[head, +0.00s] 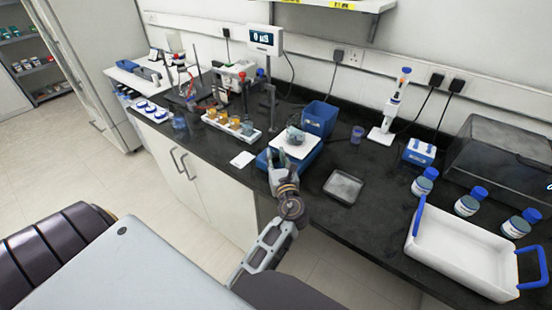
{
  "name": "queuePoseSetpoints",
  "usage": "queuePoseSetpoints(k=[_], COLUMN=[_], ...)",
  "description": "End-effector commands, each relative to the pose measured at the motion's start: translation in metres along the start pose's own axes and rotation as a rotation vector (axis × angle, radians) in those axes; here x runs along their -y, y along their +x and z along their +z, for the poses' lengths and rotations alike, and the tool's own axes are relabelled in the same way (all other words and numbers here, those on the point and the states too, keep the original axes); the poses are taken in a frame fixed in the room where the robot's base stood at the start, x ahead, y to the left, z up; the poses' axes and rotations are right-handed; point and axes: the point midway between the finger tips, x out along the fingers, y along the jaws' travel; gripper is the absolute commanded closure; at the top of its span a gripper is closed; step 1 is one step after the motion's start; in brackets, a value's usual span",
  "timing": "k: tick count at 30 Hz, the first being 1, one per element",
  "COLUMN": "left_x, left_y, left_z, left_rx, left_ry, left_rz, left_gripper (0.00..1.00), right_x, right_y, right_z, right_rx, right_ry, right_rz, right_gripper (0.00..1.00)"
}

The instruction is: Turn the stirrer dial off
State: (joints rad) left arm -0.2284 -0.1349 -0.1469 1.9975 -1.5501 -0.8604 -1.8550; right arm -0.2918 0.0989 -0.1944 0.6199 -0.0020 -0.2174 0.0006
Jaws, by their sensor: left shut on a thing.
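A blue bench device (310,156) with a white top plate (309,146) stands near the front edge of the black bench; it looks like the stirrer. A small glass beaker (295,136) stands on its plate. My left gripper (282,160) reaches up from below to the front of this device, and its fingers are shut at the device's front edge. The dial is hidden behind the fingers and too small to make out. My right gripper is not in view.
A display on a post (264,39) stands behind. A blue bin (320,118) is at the device's back right, a grey tray (344,187) to its right. A rack of amber beakers (231,127) is left. A white tub (463,253) with blue handles is far right.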

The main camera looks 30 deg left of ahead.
Motion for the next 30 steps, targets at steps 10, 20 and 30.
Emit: queuePoseSetpoints(k=[10,20,30], left_x=[-0.0001,-0.0001,-0.0003], left_y=[-0.0001,0.0000,0.0000], left_z=[-0.0007,-0.0003,-0.0002], left_rx=[-0.001,0.000,0.000], left_ry=[0.000,0.000,0.001], left_rz=[0.000,0.000,-0.003], left_gripper=[0.63,0.51,0.51], right_x=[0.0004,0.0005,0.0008], right_y=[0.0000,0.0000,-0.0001], right_z=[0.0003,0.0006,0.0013], right_rx=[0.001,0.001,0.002], right_ry=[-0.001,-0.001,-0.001], right_rz=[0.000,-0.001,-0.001], right_gripper=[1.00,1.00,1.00])
